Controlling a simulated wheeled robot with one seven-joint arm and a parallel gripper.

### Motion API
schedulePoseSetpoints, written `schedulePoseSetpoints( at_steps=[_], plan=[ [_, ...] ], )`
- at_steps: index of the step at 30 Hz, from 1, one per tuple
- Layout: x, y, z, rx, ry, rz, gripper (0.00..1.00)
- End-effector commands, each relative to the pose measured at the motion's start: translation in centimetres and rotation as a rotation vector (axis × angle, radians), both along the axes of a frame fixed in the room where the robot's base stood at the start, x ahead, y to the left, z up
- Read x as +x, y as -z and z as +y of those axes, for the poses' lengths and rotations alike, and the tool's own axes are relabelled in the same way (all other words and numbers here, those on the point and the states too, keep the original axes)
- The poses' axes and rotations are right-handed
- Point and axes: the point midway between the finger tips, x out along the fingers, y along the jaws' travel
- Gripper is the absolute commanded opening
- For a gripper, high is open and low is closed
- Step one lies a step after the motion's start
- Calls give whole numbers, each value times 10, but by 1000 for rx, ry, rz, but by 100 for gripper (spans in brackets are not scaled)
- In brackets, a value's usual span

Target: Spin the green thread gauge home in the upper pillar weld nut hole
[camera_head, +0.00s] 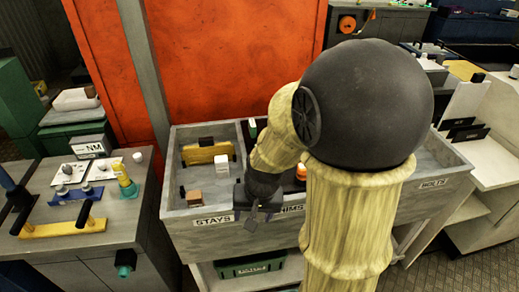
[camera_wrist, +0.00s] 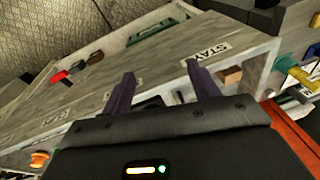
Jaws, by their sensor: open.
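No thread gauge can be made out for certain. A small green and white item (camera_head: 253,128) shows at the back of the bin, partly behind my arm. A dark green knob-like piece (camera_head: 123,264) sticks out from the left bench's front; a teal piece also shows in the wrist view (camera_wrist: 313,51). The grey pillar (camera_head: 146,70) stands in front of the orange panel; no weld nut hole can be made out on it. My gripper (camera_head: 262,217) is over the bin's front edge by the STAYS label. In the wrist view its fingers (camera_wrist: 163,80) are apart with nothing between them.
The grey divided bin (camera_head: 180,222) has STAYS and other labels, with a tan block (camera_head: 194,198) and a white block (camera_head: 221,163) inside. A green crate (camera_head: 250,266) sits below.

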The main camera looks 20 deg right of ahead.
Motion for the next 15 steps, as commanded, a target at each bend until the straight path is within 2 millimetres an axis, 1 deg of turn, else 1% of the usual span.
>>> schedulePoseSetpoints(
  at_steps=[1, 5, 6, 8, 9, 11, 12, 14, 15],
  plan=[
    [13, -2, -3, 59, 117, 26, 61],
    [52, -1, -6, 257, 454, 92, 61],
    [65, -1, -8, 326, 559, 112, 61],
    [85, -2, -13, 434, 716, 141, 61],
    [100, -3, -17, 510, 817, 161, 61],
    [122, -6, -26, 631, 971, 189, 61],
    [137, -9, -35, 717, 1072, 208, 61],
    [161, -15, -50, 853, 1216, 234, 61],
    [176, -20, -63, 948, 1313, 251, 61]
  ],
)
